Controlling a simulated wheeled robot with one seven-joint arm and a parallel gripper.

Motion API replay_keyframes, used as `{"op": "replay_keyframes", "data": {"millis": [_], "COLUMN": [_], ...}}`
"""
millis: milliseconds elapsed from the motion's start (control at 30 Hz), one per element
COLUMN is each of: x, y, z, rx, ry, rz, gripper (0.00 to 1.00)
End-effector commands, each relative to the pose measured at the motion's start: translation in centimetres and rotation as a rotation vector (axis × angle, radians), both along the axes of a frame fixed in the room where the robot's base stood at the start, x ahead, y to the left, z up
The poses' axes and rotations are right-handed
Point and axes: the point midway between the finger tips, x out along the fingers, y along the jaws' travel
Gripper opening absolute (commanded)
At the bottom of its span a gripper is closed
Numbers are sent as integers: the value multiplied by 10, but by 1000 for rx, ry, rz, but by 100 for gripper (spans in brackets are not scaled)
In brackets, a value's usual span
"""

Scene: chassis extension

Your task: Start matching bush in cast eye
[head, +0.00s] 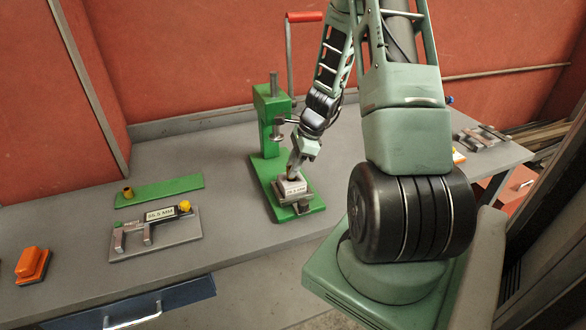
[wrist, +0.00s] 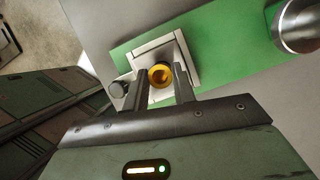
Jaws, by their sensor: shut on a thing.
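A grey cast block (head: 295,189) with a printed label sits on the green base of a press (head: 270,130). In the wrist view the cast block (wrist: 180,50) shows as a square grey frame on the green base. My gripper (head: 295,170) points down just over the block. In the wrist view its two fingers (wrist: 160,84) are shut on a yellow, ring-shaped bush (wrist: 160,76). The bush lies over the block; whether it sits in the eye cannot be told. Another yellow bush (head: 128,192) stands on a green strip (head: 160,190) at the left.
An orange object (head: 33,265) is at far left. Another gauge (head: 484,137) lies at the right. The press's red-handled lever (head: 304,17) rises near my arm.

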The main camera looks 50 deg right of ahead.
Motion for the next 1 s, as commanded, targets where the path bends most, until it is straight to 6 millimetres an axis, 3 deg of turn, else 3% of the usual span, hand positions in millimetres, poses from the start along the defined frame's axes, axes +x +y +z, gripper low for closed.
{"op": "replay_keyframes", "data": {"millis": [133,500,533,600,1000], "x": [0,0,0,0,0], "y": [0,0,0,0,-1], "z": [-14,-19,-19,-18,-12], "rx": [1,-1,-1,-1,-2], "ry": [0,-1,-1,-1,-2], "rz": [-2,1,1,1,0], "gripper": [0,0,29,48,48]}}
